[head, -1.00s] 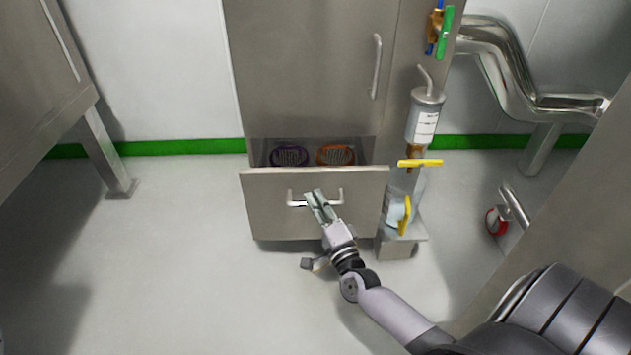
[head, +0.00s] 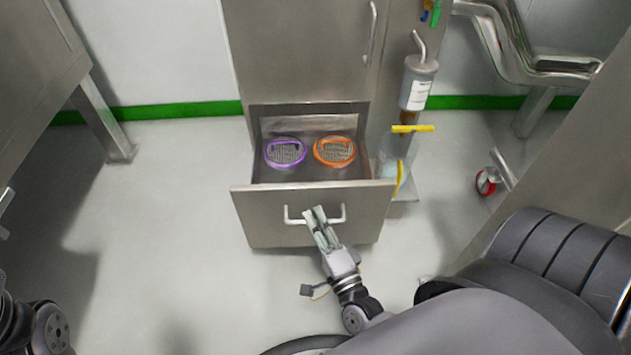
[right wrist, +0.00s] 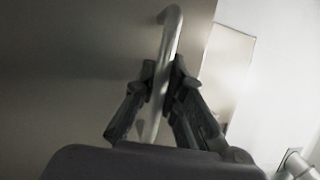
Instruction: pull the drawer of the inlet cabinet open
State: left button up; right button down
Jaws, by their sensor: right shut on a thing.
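The inlet cabinet (head: 296,50) stands ahead, with its steel drawer (head: 262,228) low on its front. The drawer is pulled out, and a purple-rimmed round item (head: 285,153) and an orange-rimmed one (head: 335,151) show inside. My right gripper (head: 318,214) is shut on the drawer's bar handle (head: 294,216). In the right wrist view the fingers of my right gripper (right wrist: 162,82) close on both sides of the handle (right wrist: 169,35). Part of my left gripper (head: 5,200) shows at the left edge, cut off and away from the cabinet.
A steel table (head: 45,70) stands at left, and a red-rimmed wheel (head: 486,182) is at right. The floor left of the drawer is clear.

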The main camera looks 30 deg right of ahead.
jog(key=c, duration=1.7)
grip_release()
jog(key=shift+o, duration=0.2)
jog(key=shift+r, duration=0.1)
